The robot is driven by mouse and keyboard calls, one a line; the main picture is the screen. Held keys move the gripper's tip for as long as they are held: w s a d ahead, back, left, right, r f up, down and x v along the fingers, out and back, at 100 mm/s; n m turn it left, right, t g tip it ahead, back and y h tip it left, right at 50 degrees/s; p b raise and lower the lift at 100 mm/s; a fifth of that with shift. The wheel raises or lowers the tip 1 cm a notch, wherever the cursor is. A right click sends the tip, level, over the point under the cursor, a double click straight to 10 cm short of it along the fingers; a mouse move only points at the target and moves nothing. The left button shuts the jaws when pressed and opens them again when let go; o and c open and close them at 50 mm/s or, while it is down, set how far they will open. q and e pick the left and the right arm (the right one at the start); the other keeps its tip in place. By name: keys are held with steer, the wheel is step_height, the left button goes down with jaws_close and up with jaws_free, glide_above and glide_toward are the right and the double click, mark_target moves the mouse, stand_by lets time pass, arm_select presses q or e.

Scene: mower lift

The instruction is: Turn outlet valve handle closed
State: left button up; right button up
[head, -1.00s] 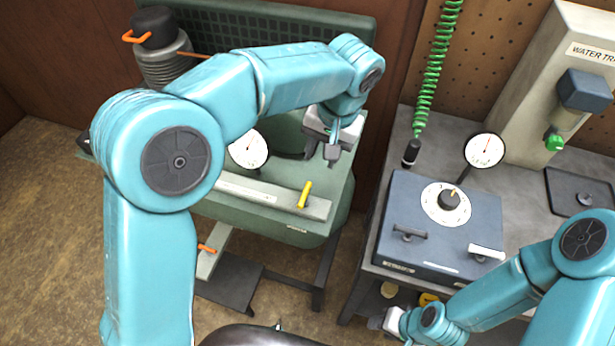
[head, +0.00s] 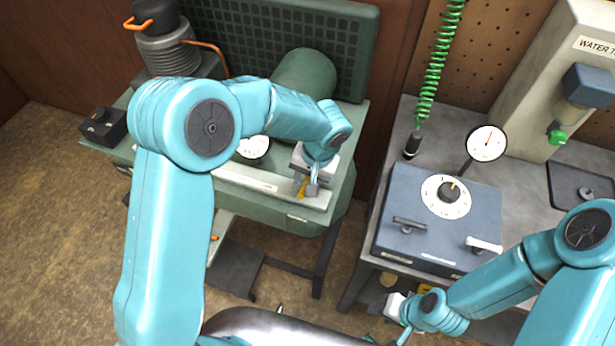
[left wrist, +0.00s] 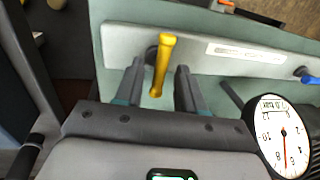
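A yellow valve handle (head: 301,188) is on the pale bar along the front of the green bench. In the left wrist view the yellow handle (left wrist: 162,65) lies across the bar's edge, with its near end between my left gripper's fingers. My left gripper (head: 308,190) is at the handle and partly hides it in the head view. Its fingers (left wrist: 155,90) are apart, with a gap on each side of the handle. A blue handle (left wrist: 308,76) is farther along the bar. My right gripper (head: 393,318) is low, before the right bench; its fingers are unclear.
A round gauge (left wrist: 283,136) stands close to my left gripper on the green bench (head: 345,180). A black box (head: 103,126) sits at its left end. A blue-grey box with a dial (head: 425,225) and a second gauge (head: 487,143) are on the right bench.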

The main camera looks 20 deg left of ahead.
arm_select(q)
steer(key=shift+f, duration=0.2)
steer(key=shift+r, duration=0.1)
jaws_close()
